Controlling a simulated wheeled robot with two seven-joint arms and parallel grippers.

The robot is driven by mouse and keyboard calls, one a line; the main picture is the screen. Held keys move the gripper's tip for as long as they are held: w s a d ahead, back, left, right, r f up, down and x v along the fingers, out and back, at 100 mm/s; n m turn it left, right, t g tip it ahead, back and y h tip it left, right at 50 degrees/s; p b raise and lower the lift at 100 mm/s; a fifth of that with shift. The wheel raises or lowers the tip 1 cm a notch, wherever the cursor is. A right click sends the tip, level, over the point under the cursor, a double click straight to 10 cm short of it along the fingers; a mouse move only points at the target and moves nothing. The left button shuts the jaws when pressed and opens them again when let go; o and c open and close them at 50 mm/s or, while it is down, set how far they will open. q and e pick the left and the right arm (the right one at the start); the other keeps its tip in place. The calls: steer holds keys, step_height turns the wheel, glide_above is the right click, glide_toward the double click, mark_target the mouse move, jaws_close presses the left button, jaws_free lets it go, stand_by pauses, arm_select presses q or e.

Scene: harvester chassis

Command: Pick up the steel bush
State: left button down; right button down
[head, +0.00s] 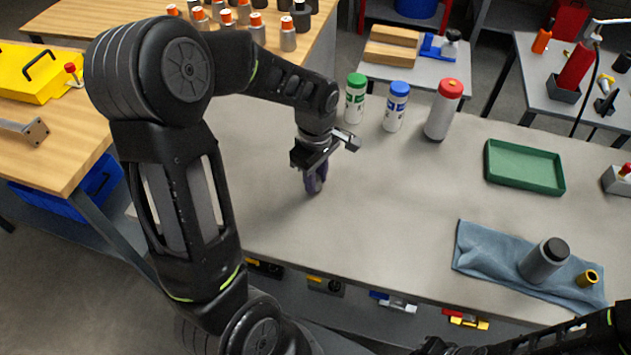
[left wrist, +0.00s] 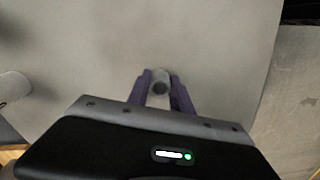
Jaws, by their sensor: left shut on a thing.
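In the head view my left gripper (head: 314,186) points down at the left part of the grey bench top, close to the surface. There the fingers hide the bush. I cannot tell whether the bush still touches the bench. My right gripper is not in view; only part of my right arm shows at the lower right.
Bottles with green (head: 355,98), blue (head: 396,106) and red (head: 444,109) caps stand behind the gripper. A green tray (head: 524,166) lies right. A blue cloth (head: 487,250) holds a grey cylinder (head: 541,262) and a brass bush (head: 587,278). The bench middle is clear.

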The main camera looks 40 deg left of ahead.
arm_select(q)
step_height(320, 180, up, 9)
steer(key=shift+f+b, duration=0.1)
steer(key=shift+b, duration=0.3)
stand_by(0.4)
